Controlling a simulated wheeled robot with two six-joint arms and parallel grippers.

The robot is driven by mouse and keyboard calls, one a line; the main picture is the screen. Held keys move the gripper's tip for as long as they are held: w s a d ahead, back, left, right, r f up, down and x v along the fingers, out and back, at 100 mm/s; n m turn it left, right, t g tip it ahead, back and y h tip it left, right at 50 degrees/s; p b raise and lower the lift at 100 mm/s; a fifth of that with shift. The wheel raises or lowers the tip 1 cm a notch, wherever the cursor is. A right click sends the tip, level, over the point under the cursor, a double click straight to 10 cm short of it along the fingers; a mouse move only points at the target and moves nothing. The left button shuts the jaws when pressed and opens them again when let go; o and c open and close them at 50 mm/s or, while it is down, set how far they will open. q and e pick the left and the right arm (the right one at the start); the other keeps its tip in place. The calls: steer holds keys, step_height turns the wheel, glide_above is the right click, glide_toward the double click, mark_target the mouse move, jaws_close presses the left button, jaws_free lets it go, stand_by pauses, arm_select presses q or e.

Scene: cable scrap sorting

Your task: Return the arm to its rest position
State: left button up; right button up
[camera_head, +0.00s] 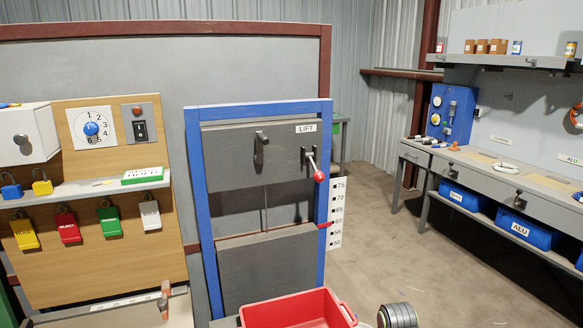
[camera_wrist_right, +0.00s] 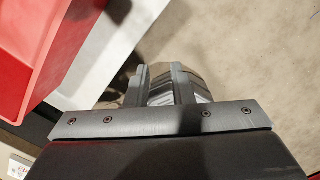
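Neither arm nor gripper shows in the head view. In the right wrist view my right gripper (camera_wrist_right: 159,75) points away from the camera, with a gap between its two dark fingers. A ridged grey and dark cylinder (camera_wrist_right: 160,92) shows behind and between the fingers. I see nothing clearly held, and I cannot tell whether the fingers touch the cylinder. A similar cylinder (camera_head: 398,315) shows at the bottom edge of the head view. My left gripper is out of view.
A red bin (camera_head: 300,310) stands below the blue-framed lift panel (camera_head: 195,160); it also shows in the right wrist view (camera_wrist_right: 45,45). A wooden tag board (camera_head: 80,265) is at left. A workbench (camera_head: 480,180) with blue bins is at right. Floor between is mostly clear.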

steer(key=s+d+f+m, duration=0.3)
steer(key=s+f+m, duration=0.55)
steer(key=f, duration=0.45)
steer(key=s+d+f+m, duration=0.3)
steer(key=s+f+m, duration=0.5)
steer(key=f, duration=0.4)
steer(key=s+d+f+m, duration=0.1)
steer(key=s+f+m, duration=0.3)
steer(key=s, duration=0.7)
steer(key=s+d+f+m, duration=0.1)
steer(key=s+f+m, duration=0.3)
steer(key=s, duration=0.7)
steer(key=s+d+f+m+h, duration=0.1)
steer(key=s+f+m, duration=0.3)
steer(key=s+m, duration=0.3)
steer(key=s, duration=0.4)
steer(key=shift+d+f, duration=0.15)
steer(key=shift+d, duration=0.25)
steer(key=shift+w, duration=0.15)
